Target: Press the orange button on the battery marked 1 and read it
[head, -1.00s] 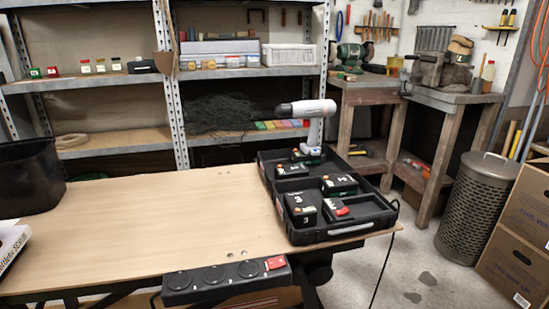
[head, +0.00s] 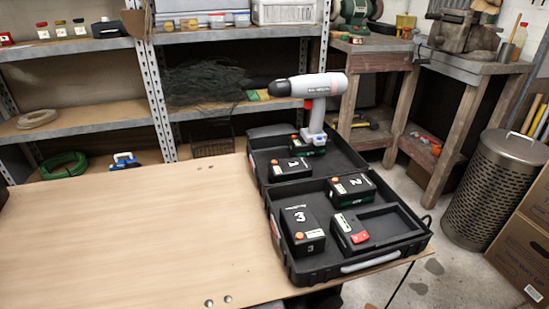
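The battery marked 1 (head: 290,168) is a black block lying in the far half of the open black case (head: 346,268). Its orange button (head: 275,162) is on its top at the left end. The battery marked 2 (head: 352,188) and the battery marked 3 (head: 302,230) sit in the near half, each with an orange button. A grey-white drill (head: 312,92) stands upright in the far half on a battery, its nose pointing left. Neither of my grippers is in view.
A black device with a red part (head: 350,232) lies in the case beside an empty recess. The wooden table (head: 130,235) is clear to the left of the case. Shelves (head: 90,122) stand behind, a workbench with a vise (head: 466,45) and a metal bin (head: 492,190) to the right.

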